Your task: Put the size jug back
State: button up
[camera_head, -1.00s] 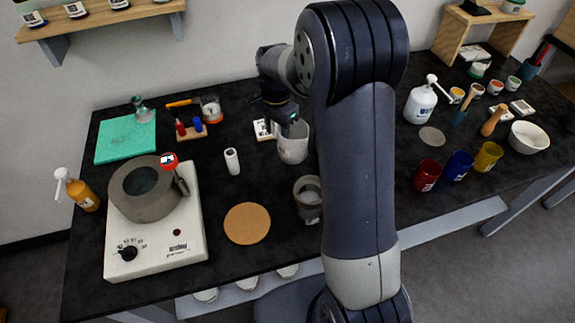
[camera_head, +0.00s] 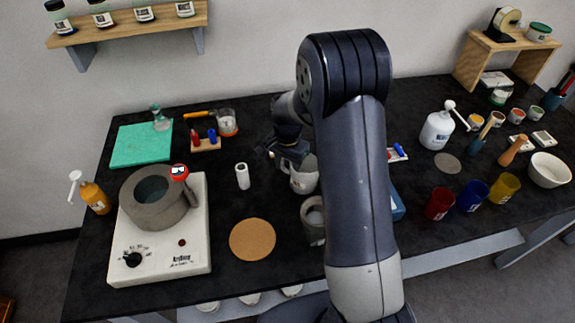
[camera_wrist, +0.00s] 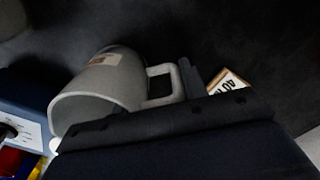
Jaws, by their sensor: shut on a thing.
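The size jug, a pale grey-white jug (camera_head: 305,180) with a handle and a small label, is held by my gripper (camera_head: 288,157) near the middle of the black bench. In the wrist view the jug (camera_wrist: 100,88) lies across the picture, its opening at the lower left and its handle toward my gripper (camera_wrist: 180,85). A dark finger shows beside the handle; the grip itself is partly hidden. I cannot tell whether the jug's base touches the bench.
A darker grey vessel (camera_head: 313,222) stands close in front of the jug. A cork mat (camera_head: 253,239), a white cylinder (camera_head: 242,177) and a hotplate (camera_head: 185,258) with a grey pot (camera_head: 155,212) are to the left. A blue item (camera_head: 397,205) is partly hidden behind my arm.

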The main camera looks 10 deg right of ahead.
jog(key=shift+f, duration=0.45)
jog(key=shift+f, duration=0.1)
jog(key=o, duration=1.2)
notch_tip(320, 180, up, 12)
jog(key=shift+s+r+b, duration=0.1)
jog(key=shift+r+b, duration=0.05)
jog(key=shift+b, duration=0.55)
